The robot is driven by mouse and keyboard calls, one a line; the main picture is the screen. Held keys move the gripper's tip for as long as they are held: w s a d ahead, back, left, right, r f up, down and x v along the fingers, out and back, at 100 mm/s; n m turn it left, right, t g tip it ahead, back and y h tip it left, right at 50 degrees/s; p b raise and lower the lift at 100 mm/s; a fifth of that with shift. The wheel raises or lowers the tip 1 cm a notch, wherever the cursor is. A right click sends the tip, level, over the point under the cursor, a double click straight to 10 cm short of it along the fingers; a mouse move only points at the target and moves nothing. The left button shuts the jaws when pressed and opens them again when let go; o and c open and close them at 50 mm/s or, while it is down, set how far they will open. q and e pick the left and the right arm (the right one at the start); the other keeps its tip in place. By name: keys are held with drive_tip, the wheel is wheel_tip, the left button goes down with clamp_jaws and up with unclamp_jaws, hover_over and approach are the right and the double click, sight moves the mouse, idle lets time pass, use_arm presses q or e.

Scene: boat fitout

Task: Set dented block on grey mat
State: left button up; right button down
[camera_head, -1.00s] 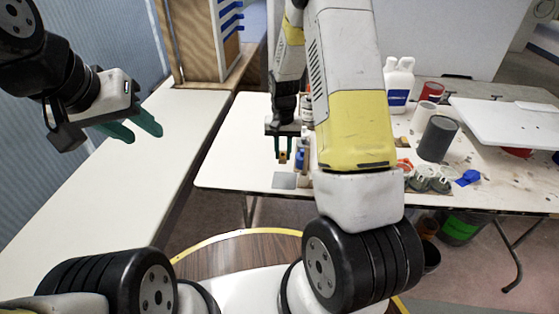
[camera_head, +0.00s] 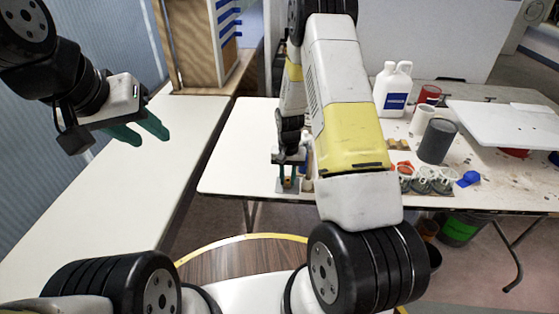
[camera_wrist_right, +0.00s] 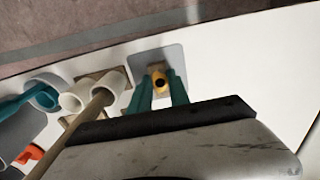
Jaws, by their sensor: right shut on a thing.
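My right gripper (camera_head: 287,182) is shut on the dented block (camera_wrist_right: 158,80), at the near edge of the far table. The block looks small and yellow-brown, with a dark round hollow facing the wrist camera. It sits between the green fingers in the right wrist view. The grey mat (camera_wrist_right: 144,62) is a pale square directly beneath the block and fingertips there. I cannot tell whether the block touches it. In the head view the gripper covers most of the mat. My left gripper (camera_head: 140,131) is open and empty, held up at the left above the long bench.
A white jug (camera_head: 392,90), a dark grey cylinder (camera_head: 437,141) and several ring-like parts (camera_head: 428,180) stand right of my right arm. In the right wrist view, white cylinders (camera_wrist_right: 75,98) and a wooden rod (camera_wrist_right: 75,132) lie left of the gripper. Table right of the mat is clear there.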

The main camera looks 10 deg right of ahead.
drive_tip(key=c, duration=1.2)
unclamp_jaws()
drive_tip(key=shift+f, duration=0.1)
drive_tip(key=shift+c, duration=0.2)
wheel_tip(320, 180, up, 12)
wheel_tip(320, 180, up, 18)
drive_tip(key=n+t+y, duration=0.1)
drive_tip(key=t, duration=0.2)
hover_over(288, 181)
drive_tip(key=s+a, duration=0.1)
drive_tip(key=s, duration=0.7)
drive_tip(key=s+r+n+t, duration=0.1)
drive_tip(key=s+r, duration=0.4)
drive_tip(key=s, duration=0.3)
drive_tip(key=s+a+r+n+t+y, duration=0.1)
drive_tip(key=s+r, duration=0.3)
drive_tip(key=s, duration=0.4)
drive_tip(key=shift+a+r+n+t, duration=0.3)
drive_tip(key=shift+r+n+t, duration=0.1)
drive_tip(key=shift+t, duration=0.2)
drive_tip(key=shift+s, duration=0.1)
